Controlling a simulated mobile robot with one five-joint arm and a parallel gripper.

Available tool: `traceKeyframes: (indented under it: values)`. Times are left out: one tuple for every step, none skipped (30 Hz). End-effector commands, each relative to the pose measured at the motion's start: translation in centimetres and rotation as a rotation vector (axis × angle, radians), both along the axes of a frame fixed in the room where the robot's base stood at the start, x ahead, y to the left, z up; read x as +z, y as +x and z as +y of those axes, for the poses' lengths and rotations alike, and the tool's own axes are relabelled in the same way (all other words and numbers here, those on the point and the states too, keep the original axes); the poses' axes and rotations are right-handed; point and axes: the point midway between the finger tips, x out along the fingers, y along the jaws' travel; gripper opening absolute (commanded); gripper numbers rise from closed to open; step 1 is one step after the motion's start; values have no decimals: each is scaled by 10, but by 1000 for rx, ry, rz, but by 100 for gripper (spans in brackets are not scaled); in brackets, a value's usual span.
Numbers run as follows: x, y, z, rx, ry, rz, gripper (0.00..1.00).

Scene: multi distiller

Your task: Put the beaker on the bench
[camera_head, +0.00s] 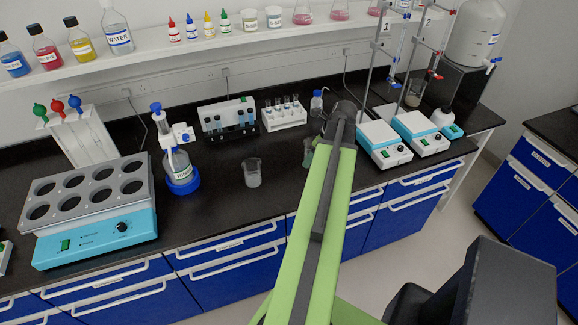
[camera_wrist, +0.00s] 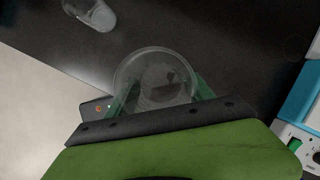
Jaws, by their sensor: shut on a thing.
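My gripper (camera_wrist: 163,88) is shut on a clear glass beaker (camera_wrist: 152,66), with a greenish finger on either side of it in the wrist view. I look down into its round rim. In the head view my arm hides most of this beaker, and a greenish part of my gripper (camera_head: 308,152) shows left of the arm, over the black bench (camera_head: 225,205). I cannot tell whether the beaker touches the bench. A second beaker (camera_head: 252,173) stands upright on the bench to the left. It also shows at the top left of the wrist view (camera_wrist: 96,12).
Two hotplate stirrers (camera_head: 383,143) (camera_head: 420,131) with stands are close on the right. Tube racks (camera_head: 284,115) are behind. The front bench between both beakers looks clear.

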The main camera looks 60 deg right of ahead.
Motion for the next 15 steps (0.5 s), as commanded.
traceKeyframes:
  values:
    - [-14,12,1,5,0,-1,17]
    - [-19,21,1,6,0,-1,17]
    - [-27,32,1,8,-1,-1,17]
    - [-32,41,2,9,0,-1,17]
    - [-37,48,3,9,0,-1,17]
    - [-44,60,4,10,0,-1,17]
    - [-48,67,4,9,0,-1,17]
    - [-52,75,4,9,-1,-1,17]
    - [-57,84,5,8,0,-1,17]
    - [-60,90,5,7,-1,-1,17]
    - [-63,96,6,8,-1,-1,17]
    - [-65,101,6,7,-1,-1,17]
    - [-66,104,6,6,0,0,17]
    - [-67,107,7,5,0,0,17]
    - [-67,109,7,6,0,0,17]
